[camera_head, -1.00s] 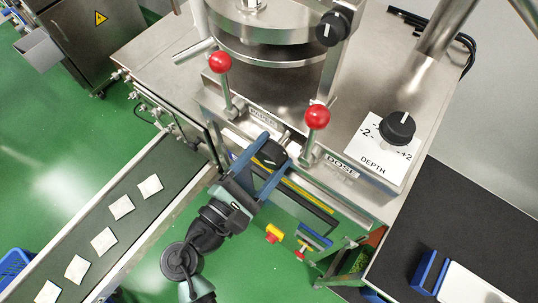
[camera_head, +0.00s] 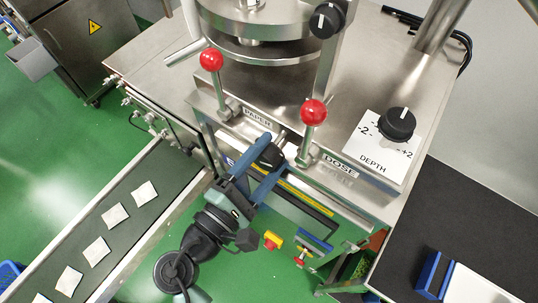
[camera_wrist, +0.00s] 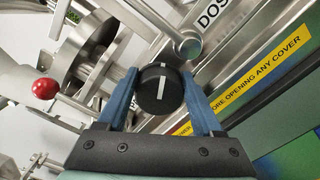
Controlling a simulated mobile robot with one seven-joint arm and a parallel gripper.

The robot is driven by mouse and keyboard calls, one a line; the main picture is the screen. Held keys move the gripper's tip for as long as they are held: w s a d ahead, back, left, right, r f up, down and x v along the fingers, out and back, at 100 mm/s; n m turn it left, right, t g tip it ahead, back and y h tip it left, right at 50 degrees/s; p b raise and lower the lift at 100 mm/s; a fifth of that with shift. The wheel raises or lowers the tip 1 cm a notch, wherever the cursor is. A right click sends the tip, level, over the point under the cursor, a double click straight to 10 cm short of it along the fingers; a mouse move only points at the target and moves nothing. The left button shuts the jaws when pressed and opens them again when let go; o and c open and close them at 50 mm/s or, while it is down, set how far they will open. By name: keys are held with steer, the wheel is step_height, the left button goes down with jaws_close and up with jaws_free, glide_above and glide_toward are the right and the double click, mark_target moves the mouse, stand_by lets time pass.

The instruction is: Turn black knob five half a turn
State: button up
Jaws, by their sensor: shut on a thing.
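A black knob (camera_wrist: 159,90) with a white line across its face sits between the two blue fingers of my gripper (camera_wrist: 158,98) in the wrist view. The fingers are shut on its sides. In the head view the same black knob (camera_head: 270,156) shows at the front of the machine, between the PAPER and DOSE labels, with my gripper (camera_head: 268,160) around it. The white line is tilted slightly from upright in the wrist view. No number on the knob can be read.
Two red-ball levers, PAPER (camera_head: 211,60) and DOSE (camera_head: 313,112), stand close above the gripper. A DEPTH knob (camera_head: 397,124) and another black knob (camera_head: 327,20) are farther off. A conveyor (camera_head: 128,213) with white teabags lies at left.

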mark_target(262, 161)
steer(key=shift+a+f, duration=0.35)
steer(key=shift+a, duration=0.05)
steer(key=o, duration=1.4)
steer(key=shift+c, duration=0.2)
steer(key=shift+w+r+t, duration=0.1)
steer(key=shift+r+t, duration=0.15)
steer(key=shift+t, duration=0.05)
steer(key=shift+s+a+f, duration=0.25)
steer(key=shift+s+a, duration=0.05)
steer(key=shift+s, duration=0.2)
steer(key=shift+s+a+r, duration=0.2)
steer(key=shift+s+a, duration=0.2)
steer(key=shift+s, duration=0.2)
steer(key=shift+s+a+r, duration=0.2)
steer(key=shift+s+a, duration=0.2)
steer(key=shift+s, duration=0.15)
steer(key=p+v, duration=0.2)
steer(key=v, duration=0.8)
steer(key=shift+s+r, duration=0.25)
steer(key=shift+s, duration=0.05)
steer(key=shift+a, duration=0.15)
steer(key=shift+r+p, duration=0.1)
steer(key=shift+p, duration=0.25)
